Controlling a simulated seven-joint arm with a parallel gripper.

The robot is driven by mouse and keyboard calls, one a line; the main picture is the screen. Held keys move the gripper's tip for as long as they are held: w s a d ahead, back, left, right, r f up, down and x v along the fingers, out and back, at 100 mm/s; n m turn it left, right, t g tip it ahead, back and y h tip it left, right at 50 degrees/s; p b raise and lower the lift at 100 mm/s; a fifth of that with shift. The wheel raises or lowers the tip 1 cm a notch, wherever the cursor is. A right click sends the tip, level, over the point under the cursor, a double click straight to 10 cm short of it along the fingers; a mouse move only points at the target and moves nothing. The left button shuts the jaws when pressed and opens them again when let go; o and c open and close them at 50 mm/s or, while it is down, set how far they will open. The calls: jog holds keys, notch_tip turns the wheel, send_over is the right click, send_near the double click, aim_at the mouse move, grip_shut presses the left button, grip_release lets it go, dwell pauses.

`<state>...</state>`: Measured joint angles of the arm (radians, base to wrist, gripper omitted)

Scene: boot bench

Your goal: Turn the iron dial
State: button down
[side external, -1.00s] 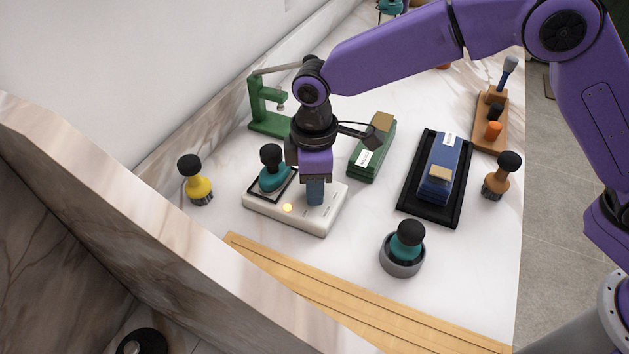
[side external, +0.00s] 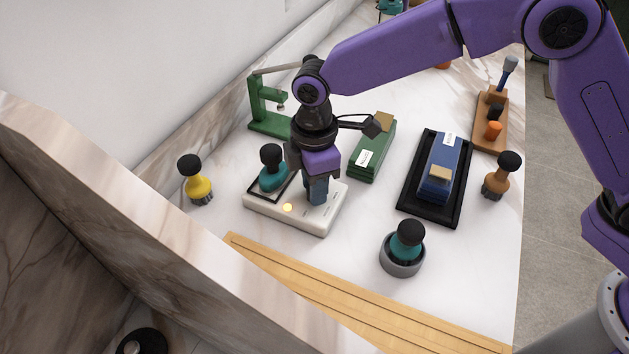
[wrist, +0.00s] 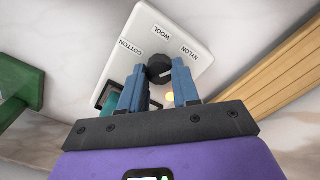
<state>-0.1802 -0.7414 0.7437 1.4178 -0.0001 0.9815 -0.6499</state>
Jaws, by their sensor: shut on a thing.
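The iron dial (wrist: 159,67) is a round black knob on a white base (wrist: 150,32) printed COTTON, WOOL and NYLON. A pale mark shows on the knob; I cannot tell exactly which word it points to. My gripper (side external: 317,200) points down over the right part of the white base (side external: 262,212). In the wrist view its two blue fingers (wrist: 159,72) stand on either side of the dial, shut on it. The dial is hidden behind the fingers in the side external view. A teal piece with a black knob (side external: 272,175) sits in a black frame on the base's left part.
A yellow lamp (side external: 287,207) glows on the base. A yellow brush (side external: 197,185) stands left, a green press (side external: 262,115) behind. Green blocks (side external: 372,155) and a black tray (side external: 405,200) lie right, a grey cup (side external: 402,262) in front. Wooden rails (side external: 340,290) run along the front.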

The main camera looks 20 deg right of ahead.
jog(key=shift+a+r, duration=0.1)
jog(key=c, duration=0.8)
grip_release()
notch_tip(320, 180, up, 17)
jog(key=shift+r, duration=0.2)
jog(key=s+d+f+m, duration=0.1)
jog(key=s+d+f, duration=0.2)
jog(key=s+d, duration=0.5)
jog(key=s+d+f+m, duration=0.2)
jog(key=s+d, duration=0.6)
jog(key=d, duration=0.6)
jog(key=s+d+f+m, duration=0.2)
jog(key=s+d+f, duration=0.2)
jog(key=s+d, duration=0.4)
jog(key=shift+s+d+f, duration=0.1)
jog(key=shift+d+f, duration=0.05)
jog(key=shift+d, duration=0.75)
jog(key=shift+s+d+f, duration=0.1)
jog(key=shift+d+f, duration=0.05)
jog(key=shift+d, duration=0.7)
